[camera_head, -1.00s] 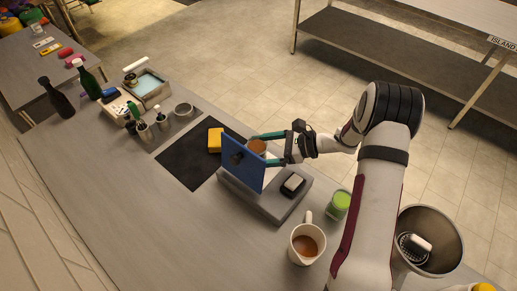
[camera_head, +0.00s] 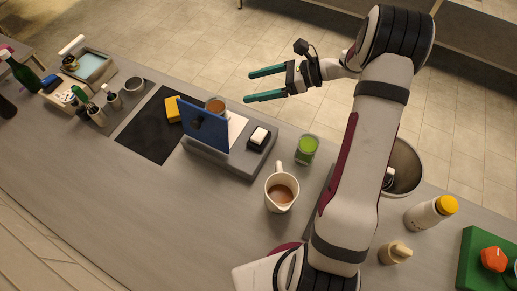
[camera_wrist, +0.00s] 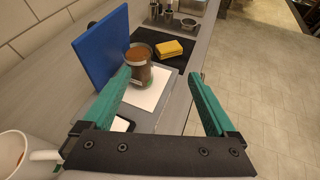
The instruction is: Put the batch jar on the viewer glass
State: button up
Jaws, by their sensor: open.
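The batch jar, a clear jar with brown contents (camera_wrist: 138,65), stands upright on the white viewer glass (camera_wrist: 152,94), close to the blue panel (camera_wrist: 98,48). In the head view the blue panel (camera_head: 203,127) hides most of the jar (camera_head: 215,103), and part of the viewer glass (camera_head: 237,126) shows beside it. My gripper (camera_head: 247,87) is open and empty, held above and to the right of the jar, clear of it. In the wrist view the left finger overlaps the jar's lower left edge.
A black-and-white block (camera_head: 259,138) sits on the viewer's grey base (camera_head: 222,160). A green jar (camera_head: 307,149) and a white jug (camera_head: 281,190) stand nearby. A yellow sponge (camera_head: 173,109) lies on the black mat (camera_head: 148,133). The counter's left front is clear.

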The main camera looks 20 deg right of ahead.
jog(key=w+d+r+m+t+h, duration=0.3)
jog(key=w+r+m+t+h, duration=0.5)
jog(key=m, duration=0.7)
jog(key=s+d+r+m+g+h, duration=0.1)
jog(key=s+d+r+m+h, duration=0.25)
jog(key=m, duration=0.65)
jog(key=s+a+f+m+g+h, duration=0.1)
jog(key=s+m+g+h, duration=0.4)
jog(key=s+m, duration=0.95)
jog(key=s+a+f+m+g+y, duration=0.2)
jog(key=s+a+m+g+y, duration=0.1)
jog(key=s+a+m, duration=0.4)
jog(key=s+a+f+m+g+y, duration=0.2)
jog(key=s+a+m, duration=0.5)
jog(key=s, duration=0.7)
jog(key=shift+m+g+y, duration=0.35)
jog(key=shift+g+y, duration=0.2)
jog(key=shift+g, duration=0.65)
